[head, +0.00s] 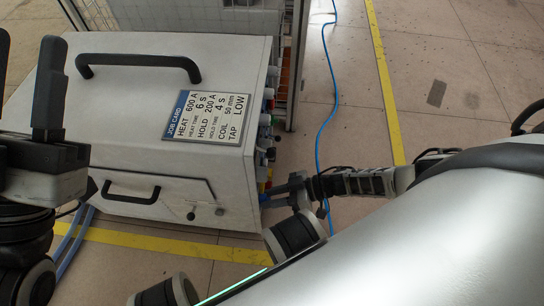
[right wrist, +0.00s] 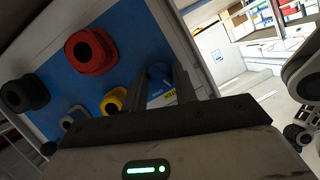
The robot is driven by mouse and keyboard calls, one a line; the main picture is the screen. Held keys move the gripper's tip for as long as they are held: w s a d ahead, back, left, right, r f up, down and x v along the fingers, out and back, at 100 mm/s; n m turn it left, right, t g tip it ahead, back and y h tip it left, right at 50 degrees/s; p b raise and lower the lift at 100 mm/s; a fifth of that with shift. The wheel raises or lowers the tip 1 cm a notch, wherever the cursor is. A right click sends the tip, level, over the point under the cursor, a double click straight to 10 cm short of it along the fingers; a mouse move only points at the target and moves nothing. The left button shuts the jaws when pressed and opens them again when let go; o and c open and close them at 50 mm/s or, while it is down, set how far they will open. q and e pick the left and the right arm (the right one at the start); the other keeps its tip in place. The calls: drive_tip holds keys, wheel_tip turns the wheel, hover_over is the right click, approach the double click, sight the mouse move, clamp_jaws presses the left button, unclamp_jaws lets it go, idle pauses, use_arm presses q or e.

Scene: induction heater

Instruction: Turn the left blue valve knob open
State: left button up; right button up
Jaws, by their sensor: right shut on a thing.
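The heater cabinet (head: 130,75) is a white box standing left of centre in the head view. Its side panel (right wrist: 130,25) is blue in the right wrist view. A blue valve knob (right wrist: 160,75) sits on the panel's right part, between the fingers of my right gripper (right wrist: 162,90). The fingers are shut on it and hide part of it. In the head view my right gripper (head: 272,190) reaches the cabinet's right side low down, and the knob is not clear there. My left gripper (head: 27,42) is open and empty, its fingers apart, at the left edge.
A red knob (right wrist: 90,50), a black knob (right wrist: 25,92) and a yellow knob (right wrist: 114,100) stand out from the panel beside my right gripper. A job card (head: 207,117) lies on the cabinet top near a black handle (head: 137,60). A blue hose (head: 328,95) crosses the floor.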

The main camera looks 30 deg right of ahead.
use_arm(q)
drive_tip(key=shift+s+r+m+h, duration=0.15)
drive_tip(key=shift+r+m+h, duration=0.1)
drive_tip(key=shift+m+h, duration=0.2)
use_arm(e)
drive_tip(key=shift+m+y, duration=0.3)
drive_tip(key=shift+m, duration=0.3)
drive_tip(key=shift+d+g, duration=0.1)
drive_tip(key=shift+g, duration=0.2)
drive_tip(key=o, duration=1)
use_arm(q)
drive_tip(key=shift+w+a+f+n+y+p, duration=0.1)
drive_tip(key=shift+w+f+n+y+p, duration=0.2)
drive_tip(key=shift+f+n+y, duration=0.5)
drive_tip(key=shift+w+f+n+y+p, duration=0.3)
drive_tip(key=shift+n+y, duration=0.25)
drive_tip(key=shift+n, duration=0.4)
drive_tip(key=shift+w+a+f+n+y+p, duration=0.15)
drive_tip(key=shift+f+n+y+p, duration=0.25)
drive_tip(key=shift+f+n+y, duration=0.4)
use_arm(e)
drive_tip(key=shift+v, duration=7.95)
use_arm(q)
drive_tip(key=shift+d+r, duration=0.1)
drive_tip(key=shift+r, duration=0.15)
use_arm(e)
drive_tip(key=shift+f, duration=0.1)
